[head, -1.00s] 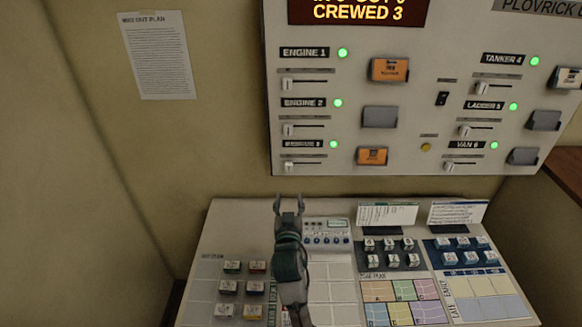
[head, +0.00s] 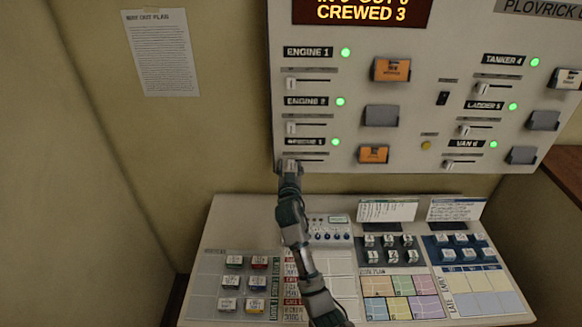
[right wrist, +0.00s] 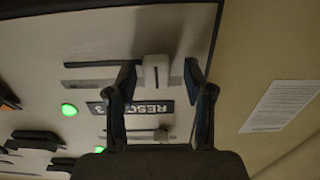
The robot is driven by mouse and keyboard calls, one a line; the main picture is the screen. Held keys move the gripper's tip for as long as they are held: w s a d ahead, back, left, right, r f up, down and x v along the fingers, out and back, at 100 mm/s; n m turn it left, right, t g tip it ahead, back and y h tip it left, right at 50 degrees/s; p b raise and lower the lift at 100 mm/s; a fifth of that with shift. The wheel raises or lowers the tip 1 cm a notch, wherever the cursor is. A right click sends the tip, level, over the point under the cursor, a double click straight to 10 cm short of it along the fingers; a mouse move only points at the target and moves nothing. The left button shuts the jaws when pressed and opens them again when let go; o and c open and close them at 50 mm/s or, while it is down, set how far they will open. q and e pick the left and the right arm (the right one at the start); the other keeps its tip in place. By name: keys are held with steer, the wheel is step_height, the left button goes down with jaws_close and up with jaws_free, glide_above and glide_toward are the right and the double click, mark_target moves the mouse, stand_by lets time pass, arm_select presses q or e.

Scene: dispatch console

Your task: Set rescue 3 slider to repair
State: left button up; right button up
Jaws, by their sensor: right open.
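The rescue 3 row (head: 306,142) is the lowest on the left side of the upright panel, with a green lamp lit beside its label. My right gripper (head: 289,167) is at the left end of its slider track. In the right wrist view, which is turned over, the white slider knob (right wrist: 157,71) stands between the two open fingers of my right gripper (right wrist: 160,76), with a gap visible on each side. The rescue label (right wrist: 145,107) is partly hidden by a finger. My left gripper is out of view.
The engine 2 slider (head: 291,128) and engine 1 slider (head: 291,84) sit above. An orange card holder (head: 373,154) is to the right. Below, the desk (head: 235,215) carries several small blocks and a blue-knobbed unit (head: 330,229).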

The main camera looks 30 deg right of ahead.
mark_target(321, 160)
steer(key=shift+a, duration=0.15)
steer(key=shift+c, duration=0.2)
steer(key=shift+a+r, duration=0.1)
steer(key=c, duration=0.4)
steer(key=shift+s, duration=0.1)
steer(key=c, duration=0.4)
steer(key=shift+s+d, duration=0.1)
steer(key=shift+d, duration=0.1)
jaws_close()
steer(key=shift+s+d, duration=0.1)
steer(key=shift+d, duration=0.2)
steer(key=s+d+p, duration=0.1)
steer(key=d, duration=0.1)
steer(key=s+d+p, duration=0.1)
steer(key=s+d, duration=0.1)
steer(key=d, duration=0.1)
steer(key=s+d+p, duration=0.2)
steer(key=d, duration=0.1)
steer(key=shift+r, duration=0.15)
steer(key=shift+s+d, duration=0.15)
steer(key=shift+d, duration=0.15)
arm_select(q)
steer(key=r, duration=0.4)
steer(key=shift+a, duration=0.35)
